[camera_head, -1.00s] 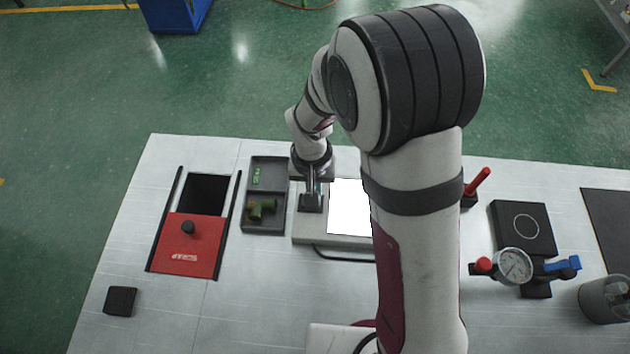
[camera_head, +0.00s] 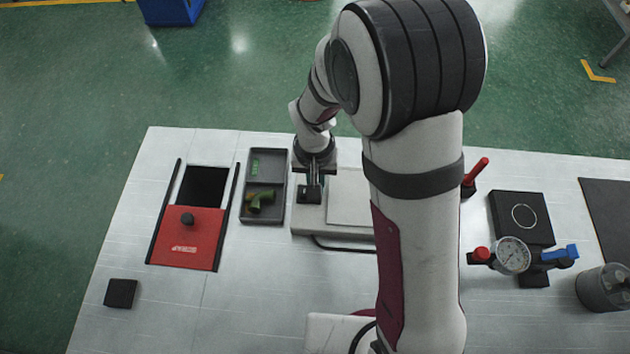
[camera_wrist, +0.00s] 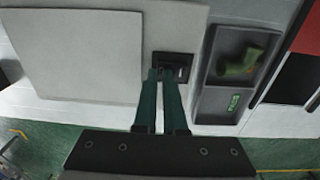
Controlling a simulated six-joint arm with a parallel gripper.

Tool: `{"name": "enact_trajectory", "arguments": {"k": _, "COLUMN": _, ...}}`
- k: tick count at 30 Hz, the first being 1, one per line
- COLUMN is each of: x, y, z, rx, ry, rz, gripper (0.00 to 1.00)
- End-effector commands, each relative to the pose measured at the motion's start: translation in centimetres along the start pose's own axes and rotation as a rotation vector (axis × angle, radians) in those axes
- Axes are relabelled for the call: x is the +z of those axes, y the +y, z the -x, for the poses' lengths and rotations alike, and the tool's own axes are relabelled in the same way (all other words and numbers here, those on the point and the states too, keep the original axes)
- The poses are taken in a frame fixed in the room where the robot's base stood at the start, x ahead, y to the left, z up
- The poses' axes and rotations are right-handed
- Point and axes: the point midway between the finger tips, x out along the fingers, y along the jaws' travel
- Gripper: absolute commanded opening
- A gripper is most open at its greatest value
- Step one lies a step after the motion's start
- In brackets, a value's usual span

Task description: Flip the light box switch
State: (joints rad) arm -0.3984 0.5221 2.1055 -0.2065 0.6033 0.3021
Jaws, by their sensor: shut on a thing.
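The light box (camera_head: 306,220) is a pale flat box with a square panel (camera_head: 348,198); the panel is unlit and dull grey. In the wrist view the panel (camera_wrist: 82,55) fills the upper left. The black light box switch (camera_wrist: 180,68) sits on the box beside the panel, partly hidden by the fingers. My gripper (camera_wrist: 160,76) has its two dark green fingers close together at the switch, shut on it. In the head view my gripper (camera_head: 313,184) points down at the box's left end; the exact contact is too small to see.
A dark two-part tray (camera_head: 247,185) with green pieces stands just left of the box. Farther left is a red plate (camera_head: 187,240) with a black knob between rails. A dial gauge (camera_head: 513,256) stands at right.

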Motion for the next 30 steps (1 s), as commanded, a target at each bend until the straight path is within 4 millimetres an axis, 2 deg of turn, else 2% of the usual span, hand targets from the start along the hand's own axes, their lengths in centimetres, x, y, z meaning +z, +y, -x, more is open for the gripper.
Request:
{"name": "enact_trajectory", "arguments": {"k": 1, "x": 0.1, "y": 0.3, "z": -1.0, "rx": 0.011, "ry": -0.008, "rz": 0.012, "gripper": 0.0}}
{"name": "enact_trajectory", "arguments": {"k": 10, "x": 0.2, "y": -1.1, "z": -0.8, "rx": 0.009, "ry": -0.007, "rz": 0.015, "gripper": 0.0}}
{"name": "enact_trajectory", "arguments": {"k": 20, "x": 0.2, "y": -1.5, "z": -0.2, "rx": 0.004, "ry": -0.005, "rz": 0.015, "gripper": 0.0}}
{"name": "enact_trajectory", "arguments": {"k": 23, "x": 0.1, "y": -1.2, "z": 1.3, "rx": 0.005, "ry": -0.001, "rz": 0.011, "gripper": 0.0}}
{"name": "enact_trajectory", "arguments": {"k": 30, "x": -0.1, "y": -0.6, "z": 7.3, "rx": 0.008, "ry": 0.005, "rz": 0.005, "gripper": 0.0}}
